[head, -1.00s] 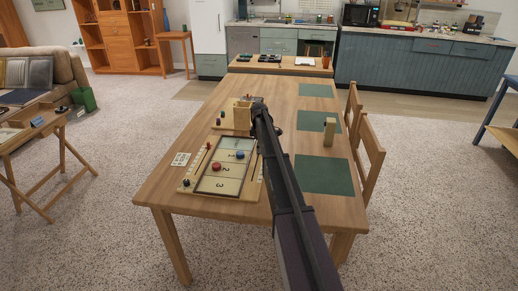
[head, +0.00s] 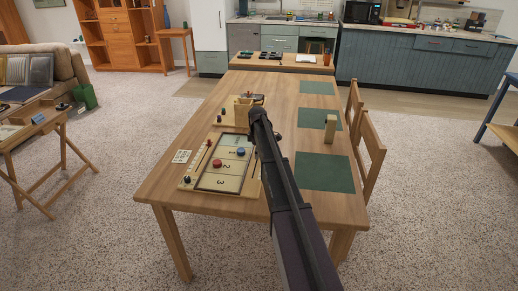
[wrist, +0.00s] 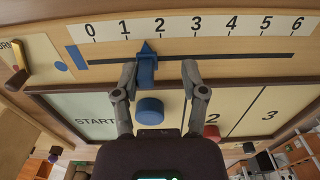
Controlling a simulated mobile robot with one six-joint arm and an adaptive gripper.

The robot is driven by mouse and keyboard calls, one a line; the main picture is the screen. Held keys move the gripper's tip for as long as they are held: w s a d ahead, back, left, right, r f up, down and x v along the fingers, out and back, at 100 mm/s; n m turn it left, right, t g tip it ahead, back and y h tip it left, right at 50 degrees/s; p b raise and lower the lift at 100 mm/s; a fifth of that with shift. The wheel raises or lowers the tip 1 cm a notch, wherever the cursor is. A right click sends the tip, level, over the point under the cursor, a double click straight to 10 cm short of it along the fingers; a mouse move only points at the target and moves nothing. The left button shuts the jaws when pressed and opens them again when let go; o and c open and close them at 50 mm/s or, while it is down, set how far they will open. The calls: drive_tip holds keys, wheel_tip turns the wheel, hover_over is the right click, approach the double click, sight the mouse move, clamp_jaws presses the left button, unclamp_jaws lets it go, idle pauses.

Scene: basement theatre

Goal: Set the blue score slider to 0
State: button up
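The blue score slider (wrist: 147,68) sits on a dark slot below a 0 to 6 scale (wrist: 194,25) in the wrist view. Its pointed tip lies between 1 and 2, a little nearer 2. My gripper (wrist: 159,72) is open, with one finger on each side of the slider. The left finger is very close to it or touching; I cannot tell which. A clear gap separates the right finger from it. In the head view, my arm hides the slider and the fingertips over the right side of the game board (head: 190,188).
A blue puck (wrist: 149,111) and a red puck (wrist: 211,132) lie on the board near the fingers. A wooden box (head: 242,112) stands behind the board. A wooden block (head: 330,128) stands among green mats (head: 324,173) on the table's right.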

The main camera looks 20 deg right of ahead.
drive_tip(key=s+a, duration=0.2)
drive_tip(key=s, duration=0.1)
drive_tip(key=s+a, duration=0.1)
drive_tip(key=s, duration=0.2)
drive_tip(key=s+a, duration=0.2)
drive_tip(key=s, duration=0.1)
drive_tip(key=shift+s+a, duration=0.3)
drive_tip(key=shift+s, duration=0.1)
drive_tip(key=shift+s+a+r+p, duration=0.1)
drive_tip(key=shift+s+r+p, duration=0.05)
drive_tip(key=shift+r+p, duration=0.55)
wheel_tip(320, 180, up, 13)
drive_tip(key=p, duration=1.3)
drive_tip(key=s+a+m, duration=0.1)
drive_tip(key=s+a, duration=0.1)
drive_tip(key=s, duration=0.6)
drive_tip(key=shift+s+a+f+m+b, duration=0.2)
drive_tip(key=shift+s+f+m+b, duration=0.1)
drive_tip(key=shift+s, duration=0.05)
drive_tip(key=m, duration=1.6)
hover_over(253, 174)
drive_tip(key=shift+d, duration=0.1)
drive_tip(key=shift+f, duration=0.15)
